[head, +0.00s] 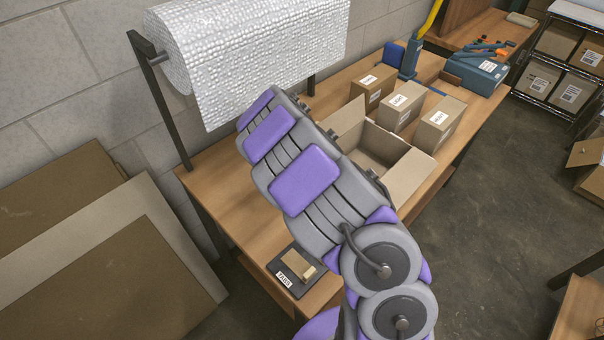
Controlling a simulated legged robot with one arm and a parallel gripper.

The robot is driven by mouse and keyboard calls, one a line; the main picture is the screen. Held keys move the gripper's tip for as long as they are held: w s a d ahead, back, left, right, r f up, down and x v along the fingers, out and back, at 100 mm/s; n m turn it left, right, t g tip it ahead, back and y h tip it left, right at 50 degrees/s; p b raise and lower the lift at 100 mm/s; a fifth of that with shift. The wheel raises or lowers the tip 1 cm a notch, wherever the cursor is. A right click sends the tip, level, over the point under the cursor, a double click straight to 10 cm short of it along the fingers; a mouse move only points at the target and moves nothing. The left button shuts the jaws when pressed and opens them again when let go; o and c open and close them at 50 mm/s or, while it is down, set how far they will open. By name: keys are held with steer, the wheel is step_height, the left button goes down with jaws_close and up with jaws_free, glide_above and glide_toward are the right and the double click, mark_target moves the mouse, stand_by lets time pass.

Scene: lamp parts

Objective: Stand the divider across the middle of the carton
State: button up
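The open carton (410,176) stands on the workbench, its flaps spread outward. Its near left part is hidden behind my arm, and I see no divider standing in the part of its inside that shows. I cannot pick out the divider for sure anywhere in the head view. My purple and grey arm crosses the middle of the picture. My gripper does not show, so I cannot tell whether it holds anything.
Three closed, labelled boxes (437,122) stand beyond the carton. A bubble-wrap roll (250,50) hangs on a dark frame at the left. A black labelled pad (284,281) bears a small tan block (299,262). Large boards (110,245) lean at the left wall.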

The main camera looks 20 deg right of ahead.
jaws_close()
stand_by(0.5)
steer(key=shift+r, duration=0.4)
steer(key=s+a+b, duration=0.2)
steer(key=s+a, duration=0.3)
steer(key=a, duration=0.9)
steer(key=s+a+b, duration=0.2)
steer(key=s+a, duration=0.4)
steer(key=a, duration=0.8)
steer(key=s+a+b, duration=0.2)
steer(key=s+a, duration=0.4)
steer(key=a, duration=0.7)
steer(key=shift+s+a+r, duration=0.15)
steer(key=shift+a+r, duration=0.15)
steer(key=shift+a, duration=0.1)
